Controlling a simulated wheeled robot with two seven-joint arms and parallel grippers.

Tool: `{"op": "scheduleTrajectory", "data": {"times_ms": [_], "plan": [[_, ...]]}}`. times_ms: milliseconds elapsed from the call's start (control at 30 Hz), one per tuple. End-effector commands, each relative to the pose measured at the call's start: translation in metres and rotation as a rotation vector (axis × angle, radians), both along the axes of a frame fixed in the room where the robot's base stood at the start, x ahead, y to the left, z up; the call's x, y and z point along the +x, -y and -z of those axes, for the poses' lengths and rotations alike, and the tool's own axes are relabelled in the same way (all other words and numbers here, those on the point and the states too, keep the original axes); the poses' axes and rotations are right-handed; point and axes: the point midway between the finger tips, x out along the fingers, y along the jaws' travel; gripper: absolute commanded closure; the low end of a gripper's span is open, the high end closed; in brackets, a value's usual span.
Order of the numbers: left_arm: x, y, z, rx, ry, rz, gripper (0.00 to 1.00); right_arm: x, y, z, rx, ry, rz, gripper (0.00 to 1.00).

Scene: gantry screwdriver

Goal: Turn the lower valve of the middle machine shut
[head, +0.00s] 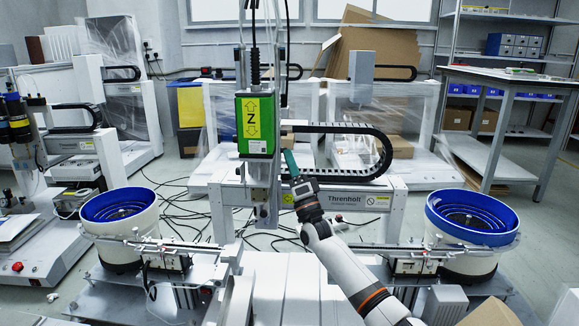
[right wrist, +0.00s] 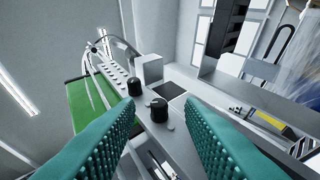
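The middle machine has a green box marked Z (head: 256,124) above a narrow metal plate (head: 264,200). In the right wrist view two black valve knobs sit on a grey block. One knob (right wrist: 134,86) is nearer the green box (right wrist: 88,106). The other, the lower valve (right wrist: 159,108), is farther from it and shows between my teal fingertips. My right gripper (head: 290,162) is just right of the plate. In the right wrist view my right gripper (right wrist: 163,108) is open, with gaps on both sides of the lower knob. I cannot tell the remaining depth. My left gripper is out of view.
A black cable chain (head: 375,150) arches right of the green box, above the Threnholt rail (head: 345,198). Blue-rimmed bowl feeders stand left (head: 119,208) and right (head: 472,218). Thin tubes (right wrist: 98,62) run beside the upper knob.

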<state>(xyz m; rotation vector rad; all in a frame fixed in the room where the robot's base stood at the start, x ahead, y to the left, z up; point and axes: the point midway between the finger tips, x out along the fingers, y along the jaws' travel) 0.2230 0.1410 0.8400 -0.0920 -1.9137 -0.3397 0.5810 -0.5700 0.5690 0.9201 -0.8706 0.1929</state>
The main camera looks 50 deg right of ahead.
Motion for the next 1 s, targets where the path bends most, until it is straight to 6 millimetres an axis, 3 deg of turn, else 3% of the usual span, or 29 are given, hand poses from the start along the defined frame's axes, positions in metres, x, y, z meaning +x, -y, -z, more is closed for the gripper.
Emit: {"op": "scheduleTrajectory", "data": {"times_ms": [433,667,1000], "plan": [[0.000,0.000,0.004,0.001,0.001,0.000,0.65,0.007,0.003,-0.009,0.000,-0.001,0.001,0.65],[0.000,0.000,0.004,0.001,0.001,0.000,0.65,0.007,0.002,-0.008,-0.001,0.000,0.001,1.00],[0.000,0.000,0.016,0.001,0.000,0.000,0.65,0.007,0.003,-0.005,-0.028,0.021,0.002,1.00]]}}
